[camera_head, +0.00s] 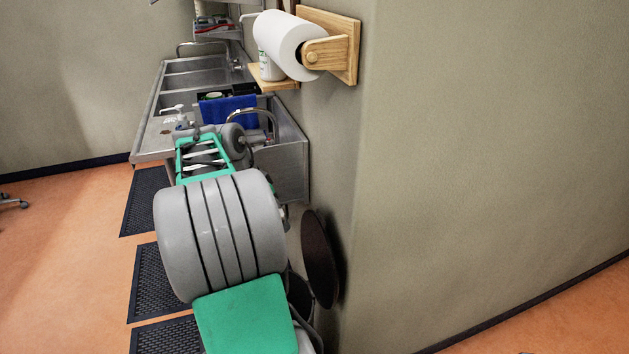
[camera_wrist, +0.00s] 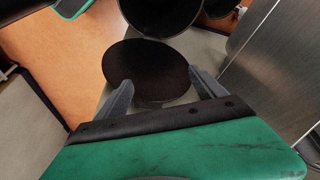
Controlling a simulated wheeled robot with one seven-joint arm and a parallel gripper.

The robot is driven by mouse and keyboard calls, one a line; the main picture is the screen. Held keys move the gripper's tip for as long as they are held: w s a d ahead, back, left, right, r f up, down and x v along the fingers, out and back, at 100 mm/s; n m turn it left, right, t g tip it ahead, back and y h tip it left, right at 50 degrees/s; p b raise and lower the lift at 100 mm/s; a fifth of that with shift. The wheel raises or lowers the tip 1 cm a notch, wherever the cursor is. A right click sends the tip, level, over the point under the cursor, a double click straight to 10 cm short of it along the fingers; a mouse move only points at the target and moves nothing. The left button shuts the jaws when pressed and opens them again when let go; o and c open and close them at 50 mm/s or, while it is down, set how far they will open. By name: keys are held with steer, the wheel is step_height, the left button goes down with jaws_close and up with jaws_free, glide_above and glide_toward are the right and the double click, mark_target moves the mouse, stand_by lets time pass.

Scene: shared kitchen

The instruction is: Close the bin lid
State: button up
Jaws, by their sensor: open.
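The bin lid (camera_head: 319,260) is a dark round disc standing open, nearly upright, close to the wall in the head view. Part of the dark bin (camera_head: 299,292) shows below and left of it, mostly hidden behind my arm. In the wrist view the lid (camera_wrist: 147,66) lies in line with the gap between my fingers, and the round bin (camera_wrist: 160,14) is at the top edge. My gripper (camera_wrist: 161,78) is open and empty, pointing toward the lid. I cannot tell whether a finger touches it. My fingers are not visible in the head view.
A wall (camera_head: 480,150) runs along the right, with a paper towel roll (camera_head: 283,42) on a wooden holder. A steel sink counter (camera_head: 160,128) with a blue cloth (camera_head: 228,108) stands beyond my arm. Black mats (camera_head: 158,280) lie on the orange floor, which is open at left.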

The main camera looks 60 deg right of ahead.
mark_target(320, 218)
steer(key=shift+o, duration=0.8)
steer(key=s+d+r+m+g+p, duration=0.1)
steer(key=s+d+r+m, duration=0.2)
steer(key=s+d+m, duration=0.2)
steer(key=shift+s+d+p, duration=0.3)
steer(key=shift+s+d, duration=0.45)
steer(key=shift+d, duration=0.4)
steer(key=x, duration=0.8)
steer(key=shift+s+r+b, duration=0.1)
steer(key=shift+s+b, duration=0.1)
steer(key=shift+b, duration=0.15)
steer(key=shift+a, duration=0.1)
steer(key=shift+c, duration=0.6)
